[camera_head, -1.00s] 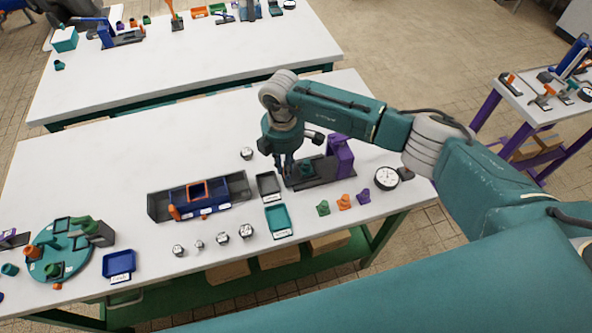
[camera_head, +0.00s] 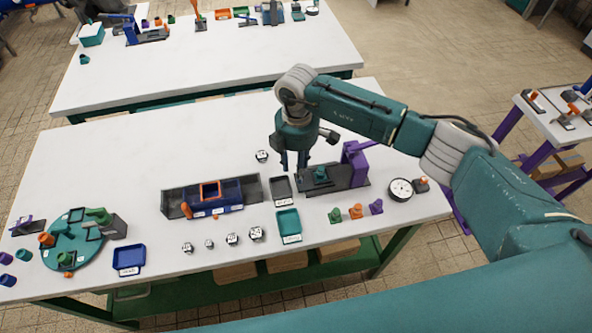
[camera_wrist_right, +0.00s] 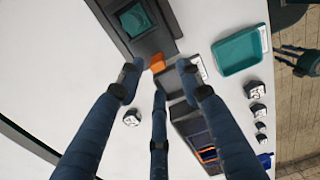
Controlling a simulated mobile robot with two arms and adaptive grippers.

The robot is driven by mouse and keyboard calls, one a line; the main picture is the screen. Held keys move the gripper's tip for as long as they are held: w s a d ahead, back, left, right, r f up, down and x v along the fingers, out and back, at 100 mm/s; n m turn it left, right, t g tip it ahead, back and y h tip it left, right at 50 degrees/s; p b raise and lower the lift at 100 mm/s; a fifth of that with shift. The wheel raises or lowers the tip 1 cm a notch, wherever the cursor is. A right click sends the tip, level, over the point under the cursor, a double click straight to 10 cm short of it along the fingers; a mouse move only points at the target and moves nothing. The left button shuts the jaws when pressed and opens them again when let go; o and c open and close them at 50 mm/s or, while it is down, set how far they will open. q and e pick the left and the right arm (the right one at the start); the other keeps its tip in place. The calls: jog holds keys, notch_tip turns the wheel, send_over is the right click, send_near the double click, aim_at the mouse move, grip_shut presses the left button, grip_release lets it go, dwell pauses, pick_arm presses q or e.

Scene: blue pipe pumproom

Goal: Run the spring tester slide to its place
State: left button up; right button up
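A dark device with a flat base (camera_head: 345,184), a purple upright (camera_head: 354,165) and a teal block (camera_head: 320,176) stands right of centre on the near bench. Left of it lies a dark rail (camera_head: 252,189) bearing a blue carriage (camera_head: 232,195) with an orange frame. No readable label tells me which is the spring tester. My right gripper (camera_head: 293,163) hangs fingers-down at the dark base's left end. In the right wrist view its fingers (camera_wrist_right: 158,82) are spread and empty; an orange block (camera_wrist_right: 157,63) at the base's end shows beyond them. My left gripper is out of view.
Small weights (camera_head: 232,239), coloured pieces (camera_head: 356,211) and a dial gauge (camera_head: 400,189) line the front. A round teal turntable (camera_head: 72,257) stands left.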

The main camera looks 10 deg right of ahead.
notch_tip(320, 180, up, 9)
jog(key=shift+a+r, duration=0.15)
jog(key=shift+a, duration=0.05)
dwell(0.5)
